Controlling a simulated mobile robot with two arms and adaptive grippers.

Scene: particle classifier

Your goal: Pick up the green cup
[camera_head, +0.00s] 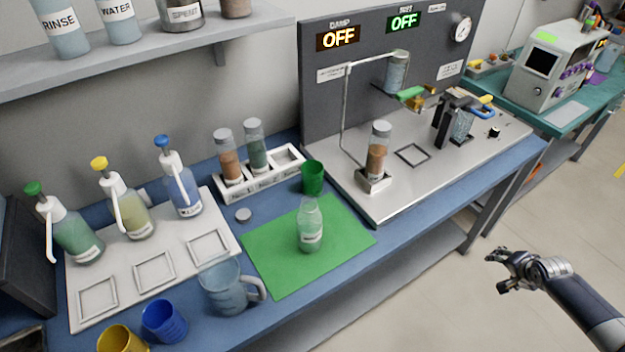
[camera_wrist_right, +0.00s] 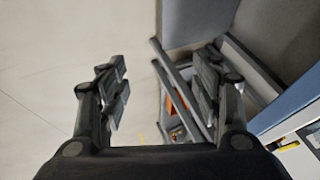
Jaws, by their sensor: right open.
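The green cup (camera_head: 313,178) stands upright on the blue bench, just behind the green mat (camera_head: 275,272) and at the right end of the white vial rack (camera_head: 262,184). My right gripper (camera_head: 497,270) is at the lower right of the head view, over the floor in front of the bench, well away from the cup. In the right wrist view its two fingers (camera_wrist_right: 160,92) are spread apart with nothing between them. The cup does not show in the right wrist view. My left gripper is not in view.
A clear bottle (camera_head: 310,228) stands on the mat, in front of the cup. A clear jug (camera_head: 228,288), a blue cup (camera_head: 165,320) and a yellow cup (camera_head: 122,340) stand at the front left. A metal platform (camera_head: 400,190) with a vial (camera_head: 378,150) is right of the cup.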

